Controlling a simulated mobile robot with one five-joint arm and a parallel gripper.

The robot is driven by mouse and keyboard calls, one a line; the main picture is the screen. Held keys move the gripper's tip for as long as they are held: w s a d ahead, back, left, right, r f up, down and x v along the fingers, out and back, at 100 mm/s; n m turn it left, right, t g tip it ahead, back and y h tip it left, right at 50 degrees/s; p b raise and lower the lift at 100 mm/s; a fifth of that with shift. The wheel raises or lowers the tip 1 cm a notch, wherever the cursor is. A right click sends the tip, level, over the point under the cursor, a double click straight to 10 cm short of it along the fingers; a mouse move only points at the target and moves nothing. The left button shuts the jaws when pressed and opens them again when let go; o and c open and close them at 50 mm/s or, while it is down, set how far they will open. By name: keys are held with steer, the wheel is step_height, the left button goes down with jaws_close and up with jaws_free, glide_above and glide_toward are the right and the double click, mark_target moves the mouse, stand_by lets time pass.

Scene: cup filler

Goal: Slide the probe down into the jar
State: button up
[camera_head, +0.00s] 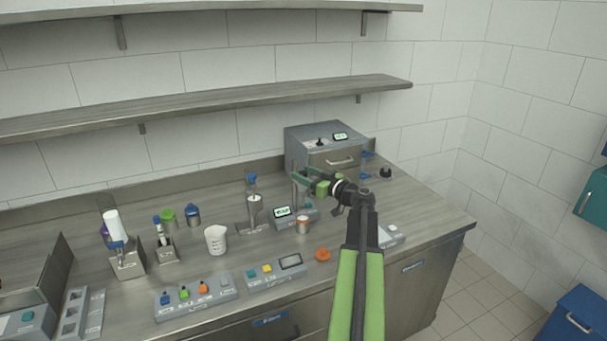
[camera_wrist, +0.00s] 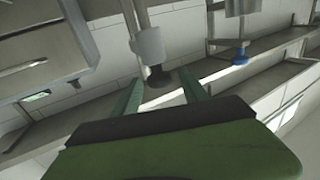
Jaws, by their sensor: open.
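My gripper (camera_head: 306,179) is open above the counter, its green fingers pointing left beside the upright post (camera_head: 294,190) of a small metered stand (camera_head: 283,211). In the wrist view my gripper (camera_wrist: 158,82) shows both fingers apart. A pale grey cylinder with a dark end, seemingly the probe's holder (camera_wrist: 149,44), lies between and beyond the fingertips; I cannot tell whether they touch it. A small jar with an orange-brown band (camera_head: 302,225) stands upright on the counter, below my gripper. The probe's tip is too small or hidden to make out.
An orange lid-like piece (camera_head: 322,254) lies in front of the jar. A button panel (camera_head: 275,271) is at the front, a white beaker (camera_head: 216,239) and another stand (camera_head: 254,212) are to the left. A grey box (camera_head: 325,148) stands behind.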

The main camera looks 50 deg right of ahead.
steer(key=shift+w, duration=0.55)
steer(key=shift+c, duration=0.4)
jaws_close()
stand_by(0.6)
